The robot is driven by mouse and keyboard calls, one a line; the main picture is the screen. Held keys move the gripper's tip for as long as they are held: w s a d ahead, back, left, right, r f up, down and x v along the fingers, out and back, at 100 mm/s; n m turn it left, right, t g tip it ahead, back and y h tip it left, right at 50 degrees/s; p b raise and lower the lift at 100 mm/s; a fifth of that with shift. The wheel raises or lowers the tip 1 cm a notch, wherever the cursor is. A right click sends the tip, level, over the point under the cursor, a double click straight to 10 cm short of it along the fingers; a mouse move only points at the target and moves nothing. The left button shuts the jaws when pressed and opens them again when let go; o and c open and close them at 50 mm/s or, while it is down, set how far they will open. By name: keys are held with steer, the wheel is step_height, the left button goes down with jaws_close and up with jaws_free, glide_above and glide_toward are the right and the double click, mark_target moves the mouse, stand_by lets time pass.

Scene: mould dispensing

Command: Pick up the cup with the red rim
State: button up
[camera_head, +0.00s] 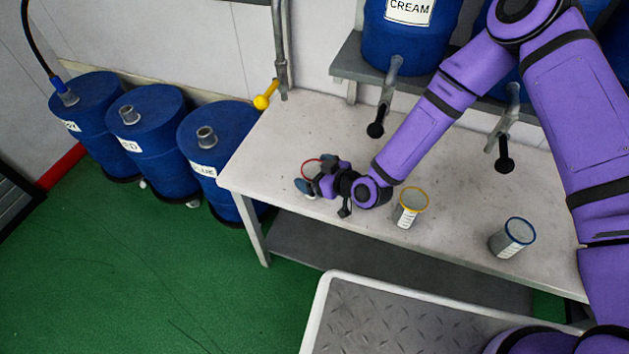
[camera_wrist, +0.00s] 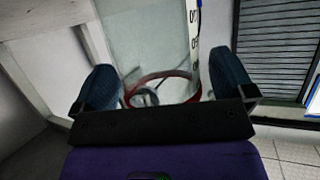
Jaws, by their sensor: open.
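The cup with the red rim (camera_head: 311,168) stands at the left end of the table, partly hidden by my gripper (camera_head: 316,175) in the head view. In the wrist view the cup (camera_wrist: 170,76) is clear-walled, with its red rim and printed marks showing between the two blue fingers of my gripper (camera_wrist: 165,88). My gripper is open, with one finger on each side of the cup. Whether either finger touches the cup I cannot tell.
A yellow-rimmed cup (camera_head: 410,208) and a blue-rimmed cup (camera_head: 512,237) stand to the right on the table (camera_head: 290,130). Taps (camera_head: 376,128) hang from blue drums (camera_head: 405,45) behind. A yellow-handled valve (camera_head: 264,100) is at the back left. Blue barrels (camera_head: 150,140) stand on the floor.

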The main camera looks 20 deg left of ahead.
steer(key=shift+c, duration=0.2)
steer(key=c, duration=0.9)
steer(key=shift+r, duration=0.1)
